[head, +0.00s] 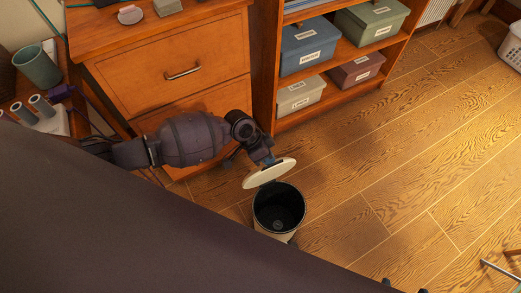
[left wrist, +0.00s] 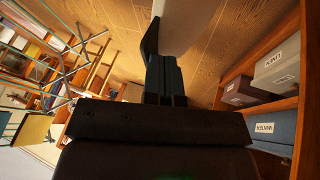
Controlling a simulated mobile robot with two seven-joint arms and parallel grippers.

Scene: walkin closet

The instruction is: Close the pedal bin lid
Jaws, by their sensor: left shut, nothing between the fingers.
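The pedal bin (head: 278,212) stands on the wooden floor, its dark inside showing from above. Its pale lid (head: 269,173) is raised and tilted at the rim's far side. My left gripper (head: 268,161) is at the back of the lid, against it or very close; contact cannot be told. In the left wrist view the shut fingers (left wrist: 165,75) are beside the pale lid (left wrist: 185,22), with nothing held between them. My right gripper is not in view.
A wooden drawer cabinet (head: 170,75) stands behind my left arm. A shelf with several labelled boxes, including a blue one (head: 309,47), is beyond the bin. A white basket (head: 511,45) is at the far right.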

